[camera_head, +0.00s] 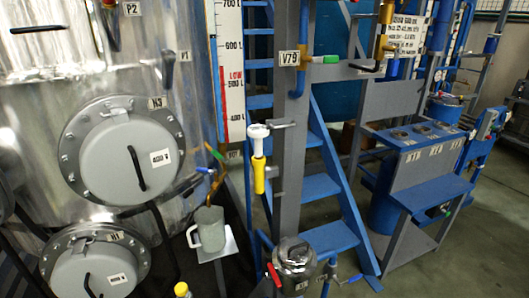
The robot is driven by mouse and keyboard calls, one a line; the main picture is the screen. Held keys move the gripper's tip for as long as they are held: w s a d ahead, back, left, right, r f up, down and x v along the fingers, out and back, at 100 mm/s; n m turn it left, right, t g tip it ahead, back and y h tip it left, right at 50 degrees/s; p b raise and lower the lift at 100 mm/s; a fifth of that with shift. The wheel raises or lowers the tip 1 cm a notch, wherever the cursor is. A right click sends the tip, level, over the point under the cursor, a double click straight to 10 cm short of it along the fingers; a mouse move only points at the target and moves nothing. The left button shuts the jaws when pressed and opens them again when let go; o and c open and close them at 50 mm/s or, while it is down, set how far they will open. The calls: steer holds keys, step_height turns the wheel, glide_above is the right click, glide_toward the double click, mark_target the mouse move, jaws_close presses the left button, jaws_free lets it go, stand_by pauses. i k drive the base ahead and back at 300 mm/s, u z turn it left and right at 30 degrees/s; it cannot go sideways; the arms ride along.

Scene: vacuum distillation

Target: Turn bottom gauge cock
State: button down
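The level gauge scale (232,82) stands upright along the right side of the shiny metal tank, with a red "LOW" mark on its lower part. Below it is a small brass-coloured fitting (216,180), with a green handle (214,152) and a small blue handle (204,170) beside it. I cannot tell which handle belongs to the bottom gauge cock, or how far it is turned. A grey jug (208,229) stands on a small plate (231,244) just below the fitting. My gripper is not in view.
The metal tank (30,110) has round hatches, "H3" (124,158) and "H1" (98,268). Right of the gauge are a white-and-yellow fitting (258,160), a grey post (291,120) and blue stairs (325,187). A small steel vessel (295,262) stands low in front. Open floor (480,240) shows at right.

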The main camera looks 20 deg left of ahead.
mark_target(216, 153)
steer(key=z, duration=2.05)
steer(key=k, duration=0.85)
steer(key=u, duration=2.85)
